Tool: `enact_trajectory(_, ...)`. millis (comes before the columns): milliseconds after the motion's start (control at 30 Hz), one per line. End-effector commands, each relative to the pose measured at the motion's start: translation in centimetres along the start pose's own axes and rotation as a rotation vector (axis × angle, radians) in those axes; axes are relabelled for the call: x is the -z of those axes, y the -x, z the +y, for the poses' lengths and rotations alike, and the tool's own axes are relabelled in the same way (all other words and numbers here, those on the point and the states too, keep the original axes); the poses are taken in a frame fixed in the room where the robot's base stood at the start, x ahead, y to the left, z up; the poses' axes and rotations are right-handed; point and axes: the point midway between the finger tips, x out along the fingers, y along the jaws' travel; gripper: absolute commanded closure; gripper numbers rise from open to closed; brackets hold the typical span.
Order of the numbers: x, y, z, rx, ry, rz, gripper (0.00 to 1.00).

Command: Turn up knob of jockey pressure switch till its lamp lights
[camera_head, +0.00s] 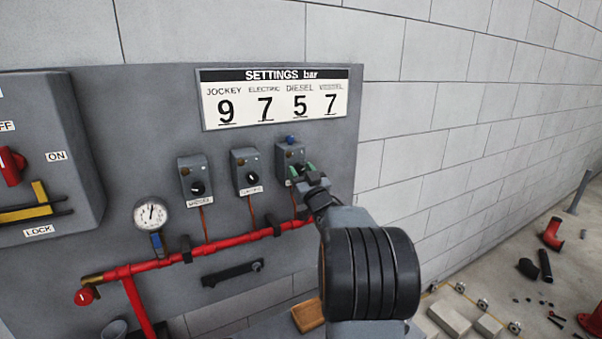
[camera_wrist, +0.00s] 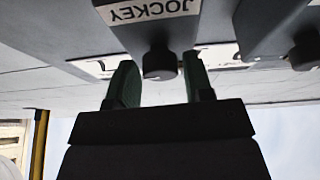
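The jockey pressure switch is the rightmost of three small grey boxes (camera_head: 290,153) on the panel, with a blue piece on top. A small dark brownish lamp (camera_head: 283,155) on its face shows no clear glow. Its lower front is partly hidden by my gripper (camera_head: 305,173) in the head view. In the wrist view, its JOCKEY label (camera_wrist: 148,11) and dark round knob (camera_wrist: 160,64) show. My gripper (camera_wrist: 160,84) is open, with one green fingertip on each side of the knob and visible gaps between. I cannot tell the knob's pointer direction.
The settings board (camera_head: 275,98) reads jockey 9, electric 7, diesel 5. Two similar switch boxes (camera_head: 245,165) (camera_head: 194,173) stand to the left. A red pipe (camera_head: 215,246) with a pressure gauge (camera_head: 151,213) runs below. A grey cabinet (camera_head: 75,140) is far left.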

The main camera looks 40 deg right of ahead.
Motion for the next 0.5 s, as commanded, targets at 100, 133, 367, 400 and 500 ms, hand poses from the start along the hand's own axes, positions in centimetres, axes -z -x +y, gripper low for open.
enact_trajectory(100, 0.01, 0.01, 0.00, 0.000, 0.000, 0.000, 0.65)
enact_trajectory(133, 0.01, 0.01, 0.00, 0.000, 0.000, 0.000, 0.67)
enact_trajectory(367, 0.03, 0.02, 0.02, 0.000, 0.000, 0.000, 0.88)
enact_trajectory(400, 0.01, 0.03, 0.02, -0.001, -0.001, 0.000, 0.88)
enact_trajectory(500, -0.18, 0.11, -0.03, -0.008, -0.017, 0.001, 0.88)
